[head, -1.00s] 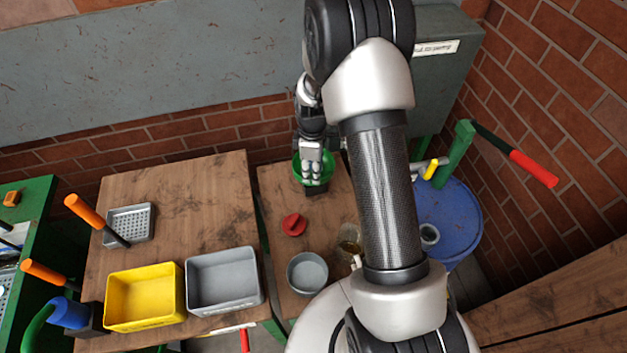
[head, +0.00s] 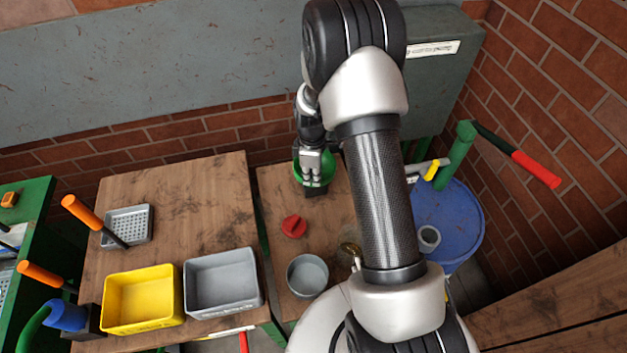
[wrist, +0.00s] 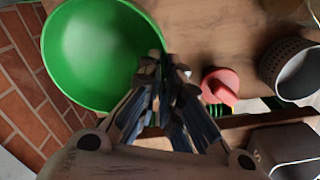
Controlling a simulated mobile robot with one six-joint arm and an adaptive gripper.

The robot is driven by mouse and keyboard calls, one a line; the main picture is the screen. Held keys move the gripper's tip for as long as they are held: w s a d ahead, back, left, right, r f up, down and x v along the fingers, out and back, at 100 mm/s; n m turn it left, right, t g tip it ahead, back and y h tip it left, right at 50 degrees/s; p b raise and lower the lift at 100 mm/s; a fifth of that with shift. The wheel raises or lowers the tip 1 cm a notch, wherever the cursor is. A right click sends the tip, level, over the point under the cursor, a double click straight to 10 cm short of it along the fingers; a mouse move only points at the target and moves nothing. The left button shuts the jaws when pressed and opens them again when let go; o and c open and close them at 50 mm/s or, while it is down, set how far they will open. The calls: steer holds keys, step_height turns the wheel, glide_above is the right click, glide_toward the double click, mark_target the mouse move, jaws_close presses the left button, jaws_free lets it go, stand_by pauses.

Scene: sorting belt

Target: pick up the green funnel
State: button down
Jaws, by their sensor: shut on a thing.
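The green funnel (head: 299,171) is at the far end of the right wooden table, partly hidden by my gripper (head: 315,183) in the head view. In the wrist view the funnel (wrist: 95,50) shows as a wide, round green bowl at the upper left. My gripper's fingers (wrist: 165,72) are close together at its right rim, shut on that rim. I cannot tell whether the funnel touches the table.
A red piece (head: 293,227) and a grey round container (head: 307,274) stand on the right table (head: 330,220). The left table (head: 190,205) holds a yellow bin (head: 142,300), a grey bin (head: 223,283) and a grey perforated tray (head: 127,226). A blue drum (head: 455,220) stands at right.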

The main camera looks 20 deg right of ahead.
steer(key=shift+r, duration=0.15)
stand_by(0.5)
step_height(320, 180, up, 20)
steer(key=p, duration=0.4)
stand_by(0.6)
